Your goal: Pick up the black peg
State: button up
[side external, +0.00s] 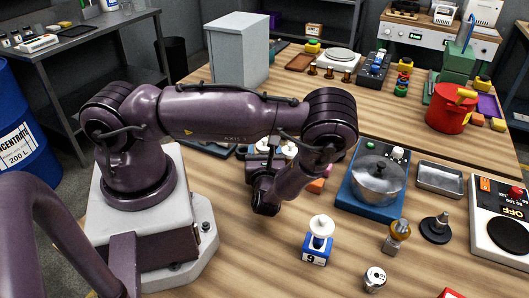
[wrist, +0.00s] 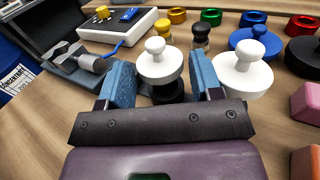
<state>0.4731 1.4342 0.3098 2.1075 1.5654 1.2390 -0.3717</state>
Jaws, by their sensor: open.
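My gripper (wrist: 162,78) is open, with its two blue-padded fingers apart. In the side view my gripper (side external: 265,195) points down, low over the table. In the wrist view a white knobbed piece (wrist: 158,66) shows between the fingers, with a dark round part (wrist: 168,92) just below its disc. I cannot tell whether that dark part belongs to the white piece or is the black peg. In the side view a black disc with a grey upright knob (side external: 437,229) stands on the table at the right, well away from my gripper.
Another white knobbed piece (wrist: 243,68) stands close to the right finger; a blue one (wrist: 256,44) is behind it. A grey vise-like fixture (wrist: 88,72) is at left. In the side view, a pot (side external: 378,181) on a blue base and a white-topped piece (side external: 320,230) stand right of my gripper.

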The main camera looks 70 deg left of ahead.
jog(key=c, duration=0.8)
jog(key=shift+r, duration=0.1)
